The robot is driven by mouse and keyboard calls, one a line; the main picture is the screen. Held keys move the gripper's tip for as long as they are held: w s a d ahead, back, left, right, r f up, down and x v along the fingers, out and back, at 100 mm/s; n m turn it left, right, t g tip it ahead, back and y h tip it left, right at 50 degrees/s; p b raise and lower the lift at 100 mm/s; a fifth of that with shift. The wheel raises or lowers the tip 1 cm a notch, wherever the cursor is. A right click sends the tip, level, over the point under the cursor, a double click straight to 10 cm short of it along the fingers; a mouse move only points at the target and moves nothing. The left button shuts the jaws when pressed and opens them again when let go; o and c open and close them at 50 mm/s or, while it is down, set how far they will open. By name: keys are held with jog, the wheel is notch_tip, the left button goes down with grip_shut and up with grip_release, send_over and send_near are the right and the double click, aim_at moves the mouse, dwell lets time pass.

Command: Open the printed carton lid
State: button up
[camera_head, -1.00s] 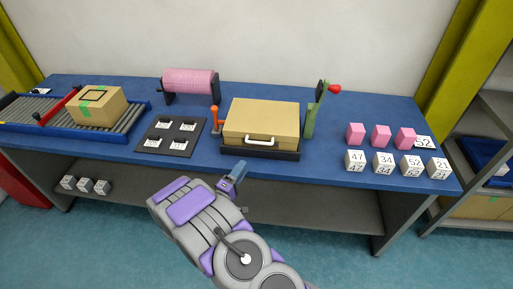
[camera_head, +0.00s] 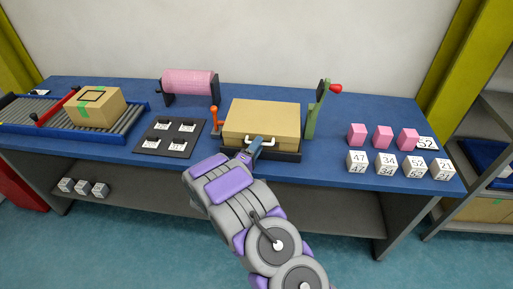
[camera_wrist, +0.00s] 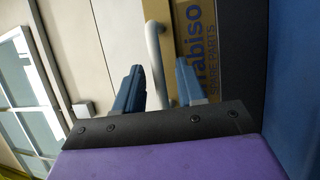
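The tan carton (camera_head: 261,117) sits in a dark tray (camera_head: 288,155) on the blue bench, and its lid looks shut. A white handle (camera_head: 262,138) is on its front, partly hidden by my gripper (camera_head: 253,149). In the wrist view, blue print shows on the carton front (camera_wrist: 195,45) beside the white handle (camera_wrist: 153,52). My gripper (camera_wrist: 160,84) is open there, with its two blue fingers apart. The handle appears between the fingers; I cannot tell whether they touch it.
An orange-knobbed lever (camera_head: 214,119) stands left of the carton and a green red-knobbed lever (camera_head: 314,112) stands right. A dark plate (camera_head: 168,137) lies further left. Pink blocks (camera_head: 382,137) and several numbered white cubes (camera_head: 386,163) are at the right.

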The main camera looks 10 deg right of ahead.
grip_shut()
dwell(0.3)
jog(key=shift+r, duration=0.15)
